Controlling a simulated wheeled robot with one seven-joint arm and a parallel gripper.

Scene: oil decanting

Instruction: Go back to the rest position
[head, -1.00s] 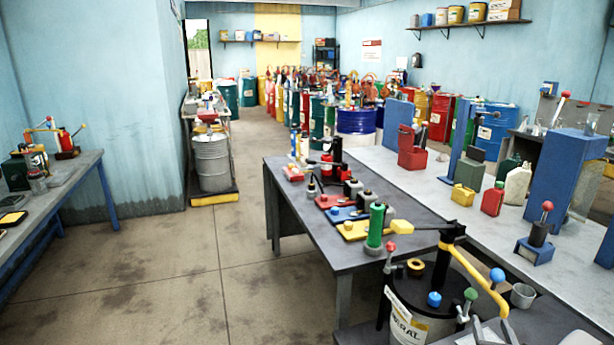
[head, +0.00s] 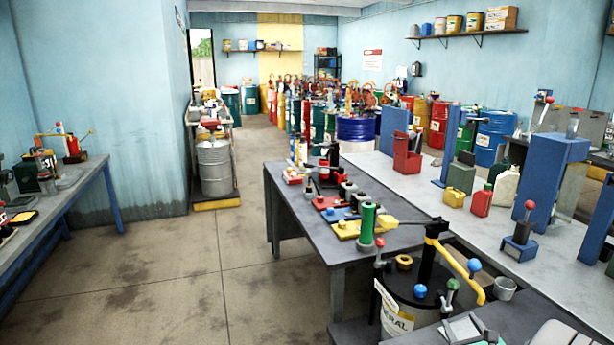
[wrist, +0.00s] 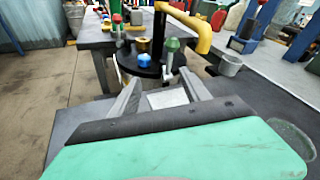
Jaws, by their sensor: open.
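My gripper (wrist: 160,92) shows in the wrist view with its two grey fingers apart. Nothing is held between them. Beyond the fingertips stands a drum with a dark lid (head: 405,285), a black pump post and a curved yellow spout (head: 468,268). The lid also shows in the wrist view (wrist: 138,68). A blue knob (wrist: 144,60) and a green-topped fitting (wrist: 172,50) stand on or near the lid, beyond the fingers. A pale flat surface (wrist: 168,97) shows between the fingers; I cannot tell whether it touches them.
A grey bench (head: 300,212) with colored fixtures stands beyond the drum. A long light bench (head: 400,185) with cans and blue posts runs along the right. A grey cup (head: 504,289) sits beside the drum. The floor (head: 180,275) at left is clear.

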